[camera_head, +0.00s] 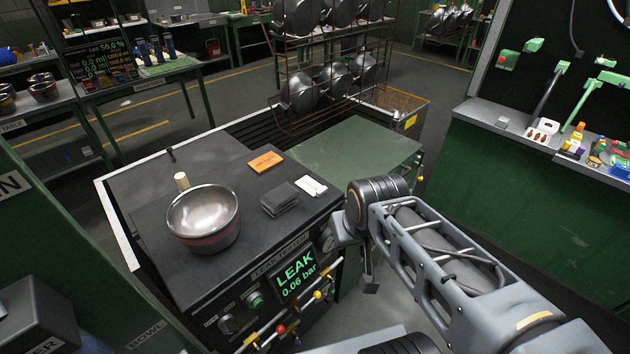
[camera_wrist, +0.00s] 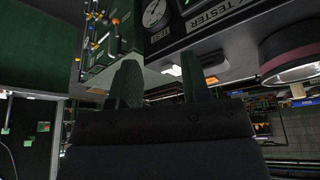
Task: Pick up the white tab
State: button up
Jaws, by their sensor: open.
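A small white tab (camera_head: 311,187) lies flat on the dark top of the leak tester (camera_head: 150,215), near its right edge. It is beside a dark grey block (camera_head: 280,198). My gripper (camera_head: 368,278) is beyond the tester's right edge, apart from the tab, and is mostly hidden behind my arm's wrist. In the wrist view the two fingers of my gripper (camera_wrist: 160,78) stand apart with nothing between them.
A metal bowl (camera_head: 203,215) stands on the tester's left part, with a cream cylinder (camera_head: 182,181) behind it. An orange block (camera_head: 265,161) lies behind the grey block. A green surface (camera_head: 350,150) adjoins behind, and a rack of pots (camera_head: 330,75) stands farther back.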

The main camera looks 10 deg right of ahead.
aim_at(312, 187)
jog(key=i, duration=0.35)
jog(key=k, duration=0.5)
jog(key=z, duration=1.15)
jog(key=k, duration=0.8)
jog(key=u, duration=1.05)
jog(key=i, duration=0.9)
